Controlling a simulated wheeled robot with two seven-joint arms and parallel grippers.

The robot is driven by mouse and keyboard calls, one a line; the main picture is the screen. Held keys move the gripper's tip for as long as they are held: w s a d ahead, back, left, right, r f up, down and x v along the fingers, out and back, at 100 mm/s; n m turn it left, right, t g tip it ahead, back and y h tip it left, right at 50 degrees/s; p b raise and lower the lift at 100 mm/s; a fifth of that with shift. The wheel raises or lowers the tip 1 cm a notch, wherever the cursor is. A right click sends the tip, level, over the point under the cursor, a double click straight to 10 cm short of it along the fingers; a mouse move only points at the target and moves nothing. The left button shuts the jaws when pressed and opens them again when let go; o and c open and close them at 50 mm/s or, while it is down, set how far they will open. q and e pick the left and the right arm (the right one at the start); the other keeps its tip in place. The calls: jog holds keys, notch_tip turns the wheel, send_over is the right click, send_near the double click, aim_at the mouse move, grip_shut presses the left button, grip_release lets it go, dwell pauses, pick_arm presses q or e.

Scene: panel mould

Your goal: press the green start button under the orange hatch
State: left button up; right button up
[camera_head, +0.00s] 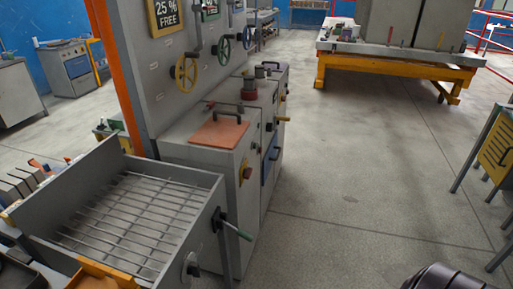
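The orange hatch (217,133) is a flat lid with a dark handle (230,117) on top of the grey cabinet (195,150) left of centre. It lies shut. The green start button is not visible; whatever is under the hatch is hidden. Neither of my grippers is in view.
A red knob on a yellow plate (246,172) sits on the cabinet's side. Handwheels (186,72) are on the panel behind.

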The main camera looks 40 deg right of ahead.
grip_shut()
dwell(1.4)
